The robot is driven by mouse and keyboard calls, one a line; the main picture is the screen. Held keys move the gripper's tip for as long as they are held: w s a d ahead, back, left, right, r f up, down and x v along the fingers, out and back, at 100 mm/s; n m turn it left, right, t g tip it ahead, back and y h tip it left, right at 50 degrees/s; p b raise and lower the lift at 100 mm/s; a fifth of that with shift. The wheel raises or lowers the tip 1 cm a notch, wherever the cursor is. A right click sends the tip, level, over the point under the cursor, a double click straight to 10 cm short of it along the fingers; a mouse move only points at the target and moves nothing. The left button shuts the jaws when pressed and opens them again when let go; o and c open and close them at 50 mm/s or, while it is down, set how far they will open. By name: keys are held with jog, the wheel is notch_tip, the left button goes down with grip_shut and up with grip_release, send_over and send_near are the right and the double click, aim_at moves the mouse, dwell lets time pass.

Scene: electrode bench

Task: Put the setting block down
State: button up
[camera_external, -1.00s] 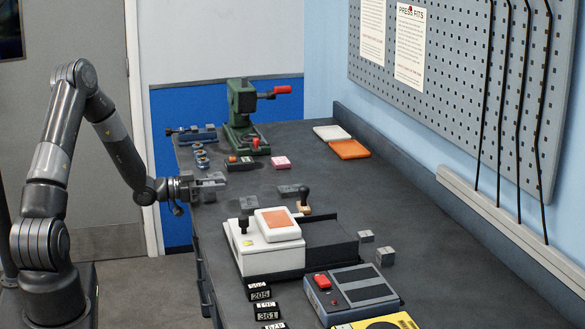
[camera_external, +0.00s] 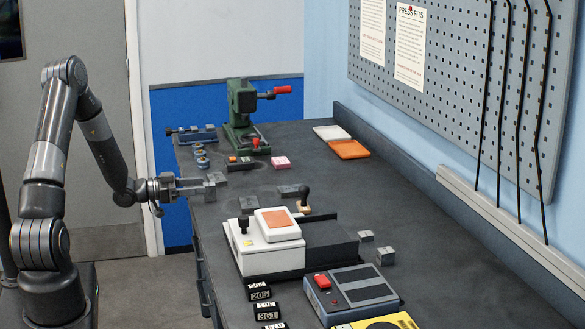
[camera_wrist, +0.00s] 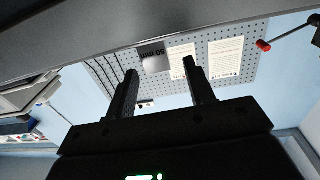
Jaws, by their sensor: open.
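The setting block (camera_external: 217,179) is a small grey block on the left edge of the bench. In the wrist view the block (camera_wrist: 154,57), marked "50 mm", appears upside down and rests against the dark bench surface. My gripper (camera_external: 203,188) is open, level with the block and just left of it. In the wrist view my two fingers (camera_wrist: 160,66) are spread wide, with the block showing between and beyond their tips. Gaps show on both sides, so the fingers do not touch it there.
A green press (camera_external: 240,105) with a red handle stands behind on the bench (camera_external: 320,180). A white device (camera_external: 268,250) stands in front, towards the camera. Flat grey pieces (camera_external: 288,190) lie right of the block. Small grey blocks (camera_external: 366,236) sit farther right. Open air lies left of the bench.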

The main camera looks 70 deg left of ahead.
jog(key=s, duration=0.5)
jog(key=shift+a, duration=0.15)
